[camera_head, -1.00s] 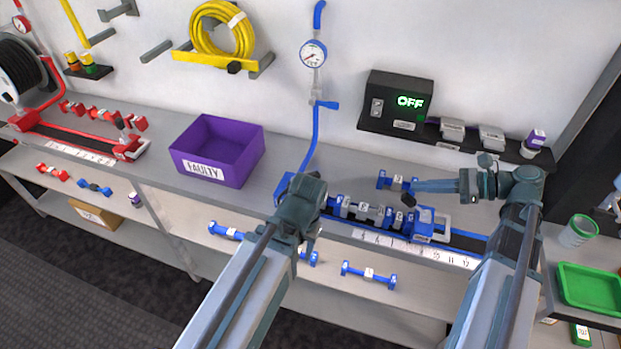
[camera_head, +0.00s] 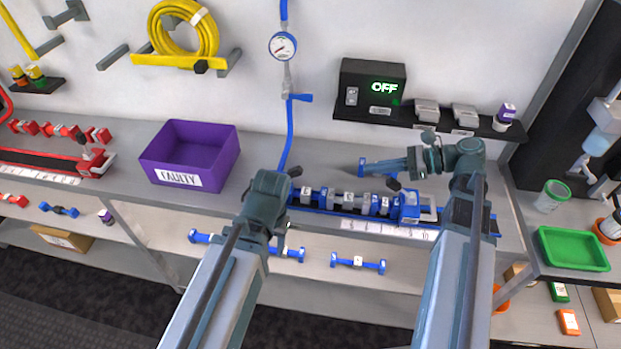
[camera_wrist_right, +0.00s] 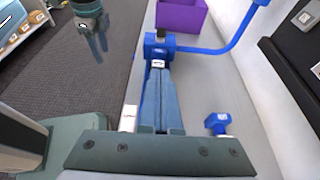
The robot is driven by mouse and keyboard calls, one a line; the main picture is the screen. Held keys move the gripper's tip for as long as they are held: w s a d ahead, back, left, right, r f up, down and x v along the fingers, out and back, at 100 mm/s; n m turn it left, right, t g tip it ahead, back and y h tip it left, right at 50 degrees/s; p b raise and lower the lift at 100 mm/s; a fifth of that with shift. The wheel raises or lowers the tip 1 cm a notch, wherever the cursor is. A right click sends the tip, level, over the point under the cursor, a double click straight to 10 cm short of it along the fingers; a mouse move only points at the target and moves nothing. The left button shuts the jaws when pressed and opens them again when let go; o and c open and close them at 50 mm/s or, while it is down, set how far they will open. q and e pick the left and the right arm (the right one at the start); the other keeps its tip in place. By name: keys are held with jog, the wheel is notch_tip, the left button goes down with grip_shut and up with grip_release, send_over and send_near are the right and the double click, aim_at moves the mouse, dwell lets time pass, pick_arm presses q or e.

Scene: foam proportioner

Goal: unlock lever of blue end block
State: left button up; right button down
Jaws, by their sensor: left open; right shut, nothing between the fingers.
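The blue end block (camera_head: 409,206) sits at the right end of the row of grey and blue parts on the bench rail. A pale handle (camera_head: 428,213) is on its right side, and a small dark piece (camera_head: 393,186) shows above it. My right gripper (camera_head: 385,168) is shut and empty above and behind the block, fingers pointing left. In the right wrist view its shut fingers (camera_wrist_right: 162,95) point towards a blue block (camera_wrist_right: 159,45) with a black knob, joined to the blue pipe.
A loose blue fitting (camera_head: 371,166) lies behind the rail; my right fingers partly cover it. The purple FAULTY bin (camera_head: 190,157) stands left. A black control box (camera_head: 372,84) reading OFF is on the wall. Blue parts (camera_head: 357,263) lie on the lower shelf.

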jog(key=b, duration=0.5)
send_near(287, 174)
jog(key=f, duration=0.1)
jog(key=w+a+f, duration=0.1)
jog(key=f, duration=0.2)
jog(key=shift+w+a+f, duration=0.1)
jog(key=shift+w+a, duration=0.1)
jog(key=shift+a, duration=0.2)
jog(key=shift+w+a+f+b, duration=0.15)
jog(key=shift+a+b, duration=0.15)
jog(key=shift+a, duration=0.25)
